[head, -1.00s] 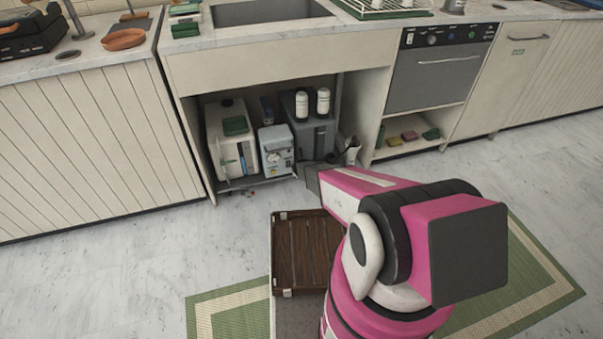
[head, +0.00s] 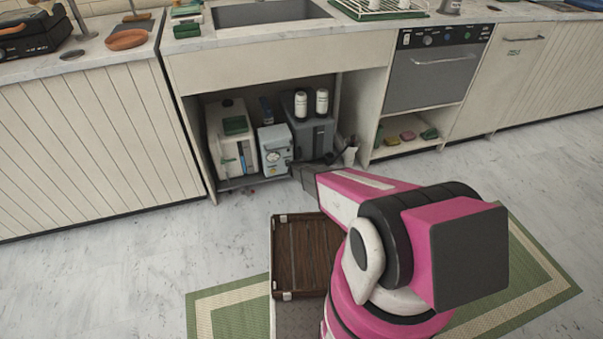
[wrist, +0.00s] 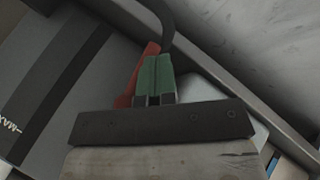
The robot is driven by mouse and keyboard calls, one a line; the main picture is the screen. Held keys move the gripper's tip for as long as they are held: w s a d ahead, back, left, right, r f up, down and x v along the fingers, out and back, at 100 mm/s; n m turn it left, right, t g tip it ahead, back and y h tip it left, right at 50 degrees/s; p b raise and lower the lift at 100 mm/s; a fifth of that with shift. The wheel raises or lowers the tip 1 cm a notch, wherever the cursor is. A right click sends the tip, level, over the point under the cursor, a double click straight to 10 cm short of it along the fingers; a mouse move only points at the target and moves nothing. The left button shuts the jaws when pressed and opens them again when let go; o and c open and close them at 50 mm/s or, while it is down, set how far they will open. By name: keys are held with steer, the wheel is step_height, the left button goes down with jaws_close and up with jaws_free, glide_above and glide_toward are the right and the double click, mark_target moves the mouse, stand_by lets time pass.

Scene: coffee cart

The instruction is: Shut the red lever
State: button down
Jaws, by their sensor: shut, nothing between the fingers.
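The red lever (wrist: 127,90) shows in the wrist view as a red strip just left of and behind my fingers, partly hidden by them. My gripper (wrist: 157,65) has two green fingers pressed together with nothing between them. They lie right beside the lever and overlap it in the picture; I cannot tell whether they touch. In the head view, the dark end of my arm reaches into the open bay under the sink, and I cannot make out the lever or fingertips there.
The bay holds a white container (head: 230,135), a small light-blue box (head: 275,148) and a grey unit (head: 312,135) topped by two white bottles. In the wrist view, a grey surface marked MAX (wrist: 40,85) is at left. A brown slatted crate (head: 307,255) stands before the bay.

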steer(key=shift+w+d+r+n+t+h, duration=0.2)
steer(key=shift+d+n+t+h, duration=0.25)
steer(key=shift+d+h, duration=0.45)
steer(key=shift+w+d+r+n+t+h, duration=0.1)
steer(key=shift+d+r+n+t+h, duration=0.3)
steer(key=shift+h, duration=0.75)
steer(key=shift+w+d+r+n+t+h, duration=0.15)
steer(key=shift+d+n+t+h, duration=0.4)
steer(key=shift+d+h, duration=0.4)
steer(key=shift+r, duration=0.2)
stand_by(0.5)
steer(key=v, duration=1.1)
steer(key=shift+r, duration=0.2)
steer(key=shift+w+d, duration=0.1)
stand_by(0.5)
